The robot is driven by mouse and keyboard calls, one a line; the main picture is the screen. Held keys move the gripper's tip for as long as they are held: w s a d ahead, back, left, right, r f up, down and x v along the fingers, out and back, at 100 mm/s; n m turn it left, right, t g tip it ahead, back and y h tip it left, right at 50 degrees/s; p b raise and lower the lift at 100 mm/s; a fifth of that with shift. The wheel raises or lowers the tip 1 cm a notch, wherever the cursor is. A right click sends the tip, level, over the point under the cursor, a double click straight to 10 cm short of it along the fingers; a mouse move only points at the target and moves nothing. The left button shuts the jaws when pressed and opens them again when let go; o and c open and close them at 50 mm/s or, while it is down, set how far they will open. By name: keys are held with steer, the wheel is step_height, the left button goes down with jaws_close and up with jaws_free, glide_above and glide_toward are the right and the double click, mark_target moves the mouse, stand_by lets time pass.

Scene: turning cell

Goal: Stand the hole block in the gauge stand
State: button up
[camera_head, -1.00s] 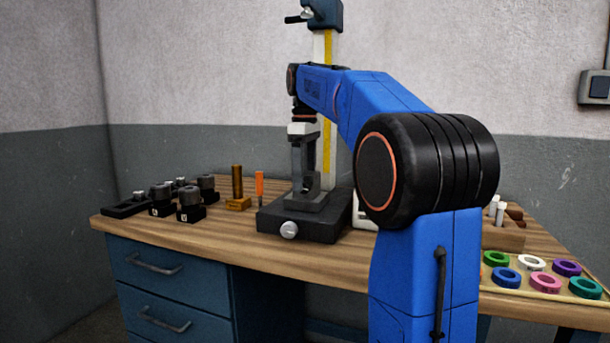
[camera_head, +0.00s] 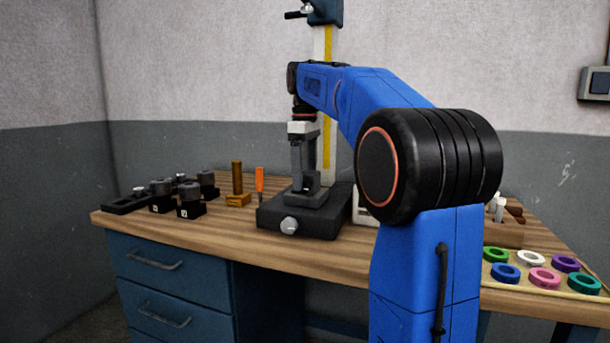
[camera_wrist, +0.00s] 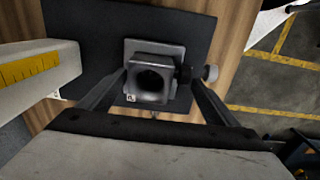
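The gauge stand has a dark base (camera_head: 275,215), a silver knob (camera_head: 289,226) and a tall column with a yellow scale. In the wrist view its base (camera_wrist: 85,45) lies under my gripper. The hole block (camera_wrist: 152,62) is a grey square block with a dark round hole facing up and a small letter label. It stands on the pale square plate of the stand, upright as far as I can see. My gripper (camera_wrist: 159,76) has its two fingers apart, one on each side of the block. It also shows low over the stand in the head view (camera_head: 305,178). Fingertip contact is hard to see.
Several black blocks with round tops (camera_head: 190,200) stand at the bench's left. A brass post (camera_head: 237,180) and an orange-handled tool (camera_head: 259,182) stand left of the gauge stand. Coloured rings (camera_head: 545,278) lie on a tray at right. The bench front is clear.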

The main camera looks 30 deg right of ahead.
steer(key=shift+o, duration=0.7)
steer(key=shift+f, duration=0.1)
step_height(320, 180, up, 12)
stand_by(0.6)
